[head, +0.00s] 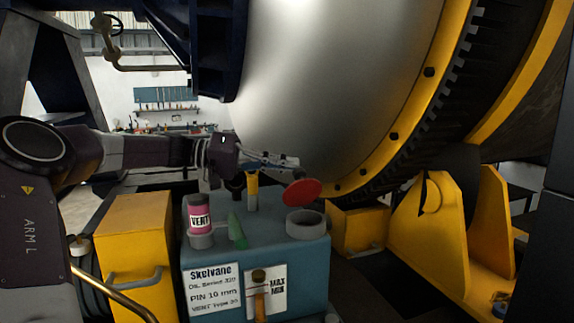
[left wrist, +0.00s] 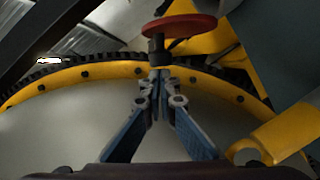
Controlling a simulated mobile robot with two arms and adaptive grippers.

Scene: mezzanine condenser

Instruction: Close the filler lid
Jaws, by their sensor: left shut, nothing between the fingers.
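The filler lid is a red disc (head: 302,192). It stands raised and tilted above the grey filler neck (head: 306,223), on the right part of the blue-grey Skelvane box (head: 262,245). My left gripper (head: 294,162) is shut and empty, just above and behind the lid's upper edge. In the left wrist view the shut fingertips (left wrist: 160,72) are close below the red lid (left wrist: 180,26) and a dark piece under it; I cannot tell whether they touch. My right gripper is not in view.
A large metal drum (head: 330,80) with a yellow ring rises close behind. Yellow boxes (head: 135,245) flank it.

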